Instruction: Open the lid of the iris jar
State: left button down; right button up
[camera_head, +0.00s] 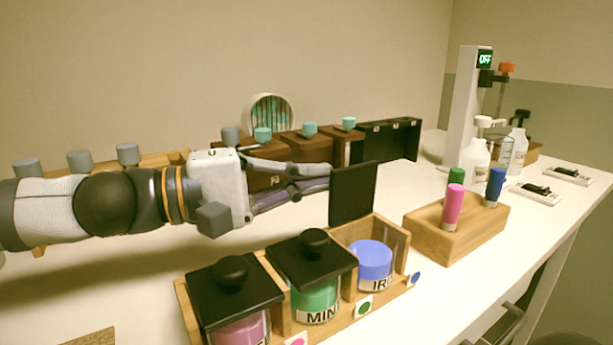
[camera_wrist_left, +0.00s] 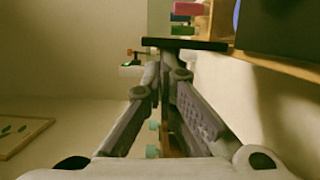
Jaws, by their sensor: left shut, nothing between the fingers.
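The iris jar (camera_head: 372,262), with blue contents and a label partly reading "IRI", sits in the right compartment of a wooden rack (camera_head: 400,285). Its black square lid (camera_head: 353,192) stands upright at the jar's back left side, so the jar's top is uncovered. My left gripper (camera_head: 328,178) comes in from the left, with its shut, empty fingertips right beside the lid's left face. I cannot tell if they touch. In the left wrist view the lid shows as a dark bar (camera_wrist_left: 185,44) just past the fingertips (camera_wrist_left: 168,65). My right gripper is not in view.
A mint jar (camera_head: 315,300) and a pink-filled jar (camera_head: 240,331), both with black knobbed lids on, fill the other compartments. A wooden block (camera_head: 455,235) with coloured markers stands to the right.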

pick_arm(q)
jog(key=v, duration=1.2)
